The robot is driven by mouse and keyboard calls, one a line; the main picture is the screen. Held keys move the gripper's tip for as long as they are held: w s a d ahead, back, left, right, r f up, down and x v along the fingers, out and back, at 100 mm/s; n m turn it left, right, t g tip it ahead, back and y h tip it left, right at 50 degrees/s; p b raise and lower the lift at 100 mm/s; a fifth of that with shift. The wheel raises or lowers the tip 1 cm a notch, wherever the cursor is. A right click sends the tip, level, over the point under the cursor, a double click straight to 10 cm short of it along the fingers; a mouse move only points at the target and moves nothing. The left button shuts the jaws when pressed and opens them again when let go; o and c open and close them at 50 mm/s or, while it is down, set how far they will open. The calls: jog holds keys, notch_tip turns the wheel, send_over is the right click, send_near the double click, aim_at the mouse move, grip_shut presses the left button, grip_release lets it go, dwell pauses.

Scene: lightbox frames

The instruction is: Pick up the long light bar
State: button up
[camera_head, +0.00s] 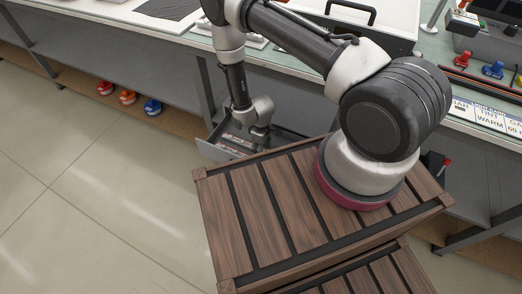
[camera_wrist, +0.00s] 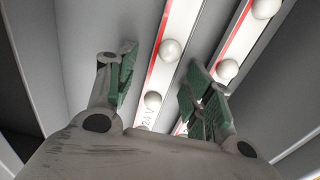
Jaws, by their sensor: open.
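Two white light bars with red edges and round white bulbs lie in a grey bin, which also shows in the head view (camera_head: 214,152). In the wrist view, one light bar (camera_wrist: 179,25) runs between my fingers in the picture, with "24V" lettering at its near end. The other light bar (camera_wrist: 242,38) lies to the right, partly behind my right finger. Their full lengths are not visible, so I cannot tell which is longer. My gripper (camera_wrist: 161,58) is open and empty, green pads either side of the nearer bar. I cannot tell how far above it they are.
The grey bin walls (camera_wrist: 90,25) stand close on the left of my gripper. A slatted wooden crate (camera_head: 265,215) stands in front of the bin. A workbench (camera_head: 150,33) with a lower shelf is behind. Red, orange and blue items (camera_head: 127,97) sit on that shelf. Floor is clear at left.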

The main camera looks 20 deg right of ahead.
jog(key=shift+f, duration=0.25)
grip_shut()
jog(key=shift+r, duration=0.15)
